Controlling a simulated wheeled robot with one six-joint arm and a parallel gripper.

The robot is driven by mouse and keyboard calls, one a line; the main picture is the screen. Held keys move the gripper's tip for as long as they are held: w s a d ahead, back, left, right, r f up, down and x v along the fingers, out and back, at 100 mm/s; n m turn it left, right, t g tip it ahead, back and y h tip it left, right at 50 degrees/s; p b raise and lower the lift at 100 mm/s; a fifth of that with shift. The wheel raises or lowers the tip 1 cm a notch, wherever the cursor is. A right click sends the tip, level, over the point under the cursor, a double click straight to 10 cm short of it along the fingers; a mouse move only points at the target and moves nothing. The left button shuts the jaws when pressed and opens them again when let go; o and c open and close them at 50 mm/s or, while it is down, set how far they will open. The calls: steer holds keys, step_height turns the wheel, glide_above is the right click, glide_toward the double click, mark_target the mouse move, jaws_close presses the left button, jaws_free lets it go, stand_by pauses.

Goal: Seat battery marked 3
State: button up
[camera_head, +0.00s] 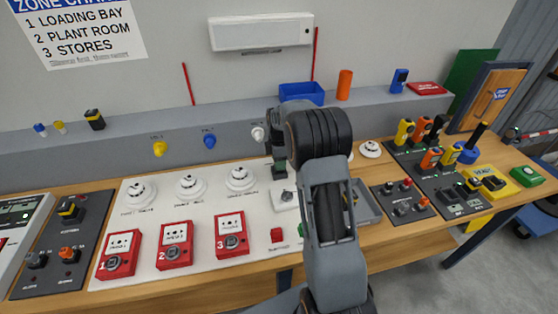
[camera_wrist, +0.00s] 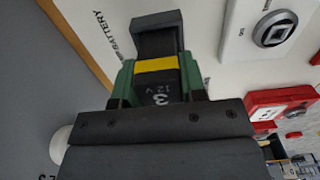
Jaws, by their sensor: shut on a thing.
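The battery marked 3 (camera_wrist: 158,90) is a black block with a yellow band and "3 12V" on its face, seen in the wrist view. My gripper (camera_wrist: 156,82) is shut on it, with a green pad on each side. A dark grey part (camera_wrist: 157,38) lies just beyond the yellow band; I cannot tell whether it is a holder or the battery's own end. The panel beside it reads "BATTERY". In the head view my gripper (camera_head: 279,167) is over the back of the white board, and my arm hides much of that spot.
The white board (camera_head: 205,205) carries round detectors (camera_head: 191,185) and red call points (camera_head: 174,247). A key switch (camera_wrist: 274,28) is beside the battery. A dark rack (camera_head: 440,165) of coloured tools stands right. A black-and-yellow block (camera_head: 95,119) is on the back ledge.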

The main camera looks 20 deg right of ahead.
steer(key=shift+f+b, duration=0.6)
steer(key=shift+f, duration=0.35)
stand_by(0.3)
steer(key=o, duration=1.5)
steer(key=shift+r+p, duration=2.4)
steer(key=shift+r, duration=1.1)
